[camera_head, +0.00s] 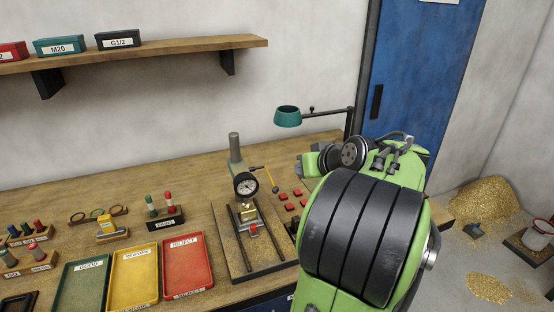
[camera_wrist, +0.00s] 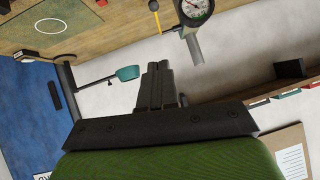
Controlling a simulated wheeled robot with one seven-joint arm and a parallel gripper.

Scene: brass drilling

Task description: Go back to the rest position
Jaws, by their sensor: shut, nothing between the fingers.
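My gripper (camera_wrist: 158,70) shows in the wrist view with its dark fingers together and nothing between them. In the head view my green and black arm fills the lower right, raised over the right end of the workbench (camera_head: 150,186). A dial gauge (camera_head: 246,184) on a stand is left of my arm, with a brass piece (camera_head: 248,210) below it. The gauge (camera_wrist: 194,8) also shows at the top of the wrist view, apart from my fingers. The arm hides part of the bench's right end.
A teal lamp (camera_head: 288,116) stands close behind my arm. Green (camera_head: 82,284), yellow (camera_head: 134,276) and red (camera_head: 187,264) trays lie on the bench. A shelf (camera_head: 140,52) hangs on the wall. A blue door (camera_head: 415,85) is behind; brass chips (camera_head: 486,200) lie on the right floor.

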